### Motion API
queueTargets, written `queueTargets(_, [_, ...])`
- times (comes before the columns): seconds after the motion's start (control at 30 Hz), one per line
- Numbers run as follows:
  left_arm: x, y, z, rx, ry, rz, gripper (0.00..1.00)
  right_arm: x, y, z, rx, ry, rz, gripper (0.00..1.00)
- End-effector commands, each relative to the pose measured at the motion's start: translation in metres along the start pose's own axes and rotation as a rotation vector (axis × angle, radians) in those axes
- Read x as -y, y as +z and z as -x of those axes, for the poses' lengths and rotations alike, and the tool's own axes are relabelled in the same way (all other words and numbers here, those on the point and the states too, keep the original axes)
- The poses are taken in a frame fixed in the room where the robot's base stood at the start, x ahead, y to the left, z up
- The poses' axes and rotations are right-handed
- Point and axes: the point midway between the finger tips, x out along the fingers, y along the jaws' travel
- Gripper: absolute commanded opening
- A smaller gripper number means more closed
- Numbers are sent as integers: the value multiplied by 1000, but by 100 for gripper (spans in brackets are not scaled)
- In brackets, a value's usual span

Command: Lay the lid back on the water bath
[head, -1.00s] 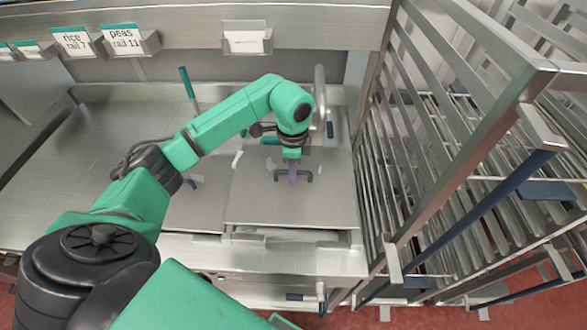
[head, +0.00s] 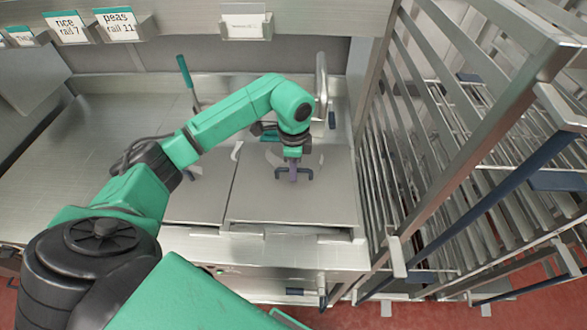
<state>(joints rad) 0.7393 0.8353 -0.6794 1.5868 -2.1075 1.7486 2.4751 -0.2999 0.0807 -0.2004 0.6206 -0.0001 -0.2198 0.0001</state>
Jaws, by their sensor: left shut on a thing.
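The lid (head: 275,208) is a flat grey metal plate with a dark bar handle (head: 308,174) in its middle. It covers the water bath opening in the steel counter. My left gripper (head: 293,172) is above the lid and shut on the handle. The bath's front rim (head: 290,234) shows as a narrow strip under the lid's near edge. I cannot tell whether the lid rests fully on the rim or is slightly above it. The bath's inside is hidden. My right gripper is not in view.
A second flat plate (head: 200,200) lies close on the left. A steel tap (head: 321,85) stands behind the lid, and a green-handled tool (head: 186,78) leans at the back left. A tall metal rack (head: 450,130) stands close on the right. The counter at far left (head: 75,150) is clear.

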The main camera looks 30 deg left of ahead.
Motion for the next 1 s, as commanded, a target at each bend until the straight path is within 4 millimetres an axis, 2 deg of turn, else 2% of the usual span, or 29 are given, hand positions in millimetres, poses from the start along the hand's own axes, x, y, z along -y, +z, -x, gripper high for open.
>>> queueTargets(0.73, [-1,0,-22,-2,-2,1,0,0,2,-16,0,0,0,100])
queueTargets(1.0, [-1,0,-22,-2,-2,0,0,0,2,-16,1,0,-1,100])
